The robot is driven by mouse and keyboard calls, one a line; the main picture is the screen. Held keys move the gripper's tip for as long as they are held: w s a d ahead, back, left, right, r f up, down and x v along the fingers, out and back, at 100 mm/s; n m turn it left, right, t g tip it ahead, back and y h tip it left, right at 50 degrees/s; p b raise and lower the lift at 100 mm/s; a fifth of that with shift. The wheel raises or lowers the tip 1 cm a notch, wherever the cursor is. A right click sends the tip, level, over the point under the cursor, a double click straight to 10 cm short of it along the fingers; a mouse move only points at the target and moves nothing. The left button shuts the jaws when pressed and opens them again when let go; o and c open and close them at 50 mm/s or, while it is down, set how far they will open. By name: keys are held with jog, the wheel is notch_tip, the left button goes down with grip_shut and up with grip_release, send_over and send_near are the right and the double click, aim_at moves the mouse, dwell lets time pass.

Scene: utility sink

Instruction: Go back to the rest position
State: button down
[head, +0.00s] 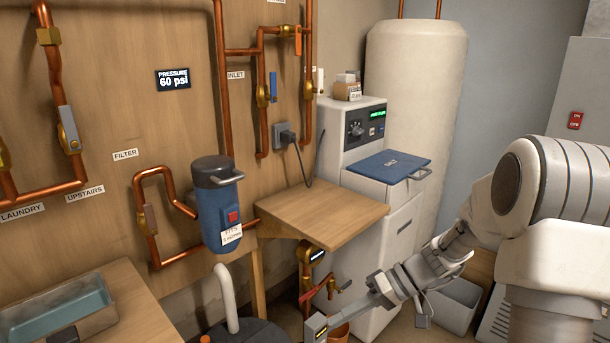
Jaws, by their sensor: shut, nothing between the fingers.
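My arm reaches in from the right, and my gripper (318,327) is low at the bottom middle of the head view. It points down and to the left, in front of the white softener cabinet (375,240) and below the wooden shelf (318,214). It is shut with nothing held. Its fingertips are small and close to the bottom edge of the picture. A brass valve with a red handle (306,295) is on the pipe just above and behind the gripper; I cannot tell whether they touch.
A terracotta-coloured pot (339,334) is beside the gripper. A grey bin (456,304) stands below my arm. A black lid with a white pipe (226,298) is left of the gripper. A blue filter housing (216,208) and copper pipes line the wall.

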jog(key=s+d+r+m+t+h, duration=0.25)
jog(key=s+r+h, duration=0.25)
jog(key=s+r, duration=0.35)
jog(key=s+d+r+m+t+h, duration=0.2)
jog(key=s+d+r+t+h, duration=0.2)
jog(key=s+r+h, duration=0.45)
notch_tip(320, 180, up, 18)
jog(key=s+y+p, duration=0.1)
jog(key=y+p, duration=0.1)
jog(key=p, duration=1.7)
jog(key=shift+s+f+y, duration=0.25)
jog(key=shift+s+y, duration=0.05)
jog(key=shift+y, duration=0.05)
